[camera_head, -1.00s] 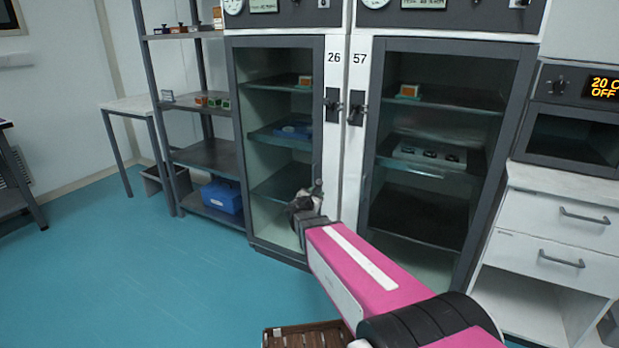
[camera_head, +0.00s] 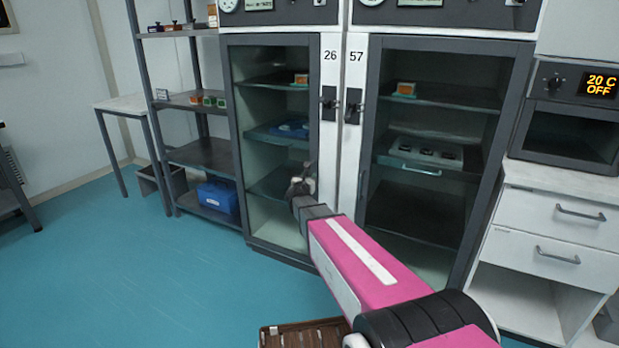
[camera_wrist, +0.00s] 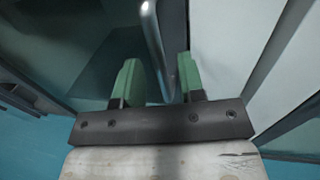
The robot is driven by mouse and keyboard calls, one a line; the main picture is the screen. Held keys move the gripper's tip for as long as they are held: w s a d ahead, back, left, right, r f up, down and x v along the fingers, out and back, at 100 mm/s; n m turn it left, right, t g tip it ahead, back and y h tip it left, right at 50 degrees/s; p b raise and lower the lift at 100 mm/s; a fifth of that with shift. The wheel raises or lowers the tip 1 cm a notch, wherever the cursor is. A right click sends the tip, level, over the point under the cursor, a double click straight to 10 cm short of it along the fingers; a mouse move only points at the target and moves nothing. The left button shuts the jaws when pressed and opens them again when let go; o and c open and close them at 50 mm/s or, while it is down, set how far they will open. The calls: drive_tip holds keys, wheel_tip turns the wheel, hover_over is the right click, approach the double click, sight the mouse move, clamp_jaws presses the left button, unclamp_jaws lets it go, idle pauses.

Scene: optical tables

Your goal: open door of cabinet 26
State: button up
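Cabinet 26 is the narrower glass-fronted cabinet left of centre in the head view, with its number label (camera_head: 330,56) on the white frame. Its grey-framed glass door (camera_head: 270,110) looks closed. A dark latch (camera_head: 329,98) sits below the number. My gripper (camera_head: 303,186) is in front of the door's lower right side. In the wrist view, my gripper (camera_wrist: 158,78) is open, with two green fingers apart. A metal bar handle (camera_wrist: 154,38) runs between the fingers; I cannot tell whether either finger touches it.
Cabinet 57 (camera_head: 374,75) stands directly to the right with its door closed. An open shelf rack (camera_head: 205,155) is on the left, holding a blue box (camera_head: 218,197). A brown crate (camera_head: 300,337) is low in front. Blue floor (camera_head: 130,270) is clear at the left.

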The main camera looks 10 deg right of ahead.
drive_tip(key=shift+x, duration=0.95)
clamp_jaws()
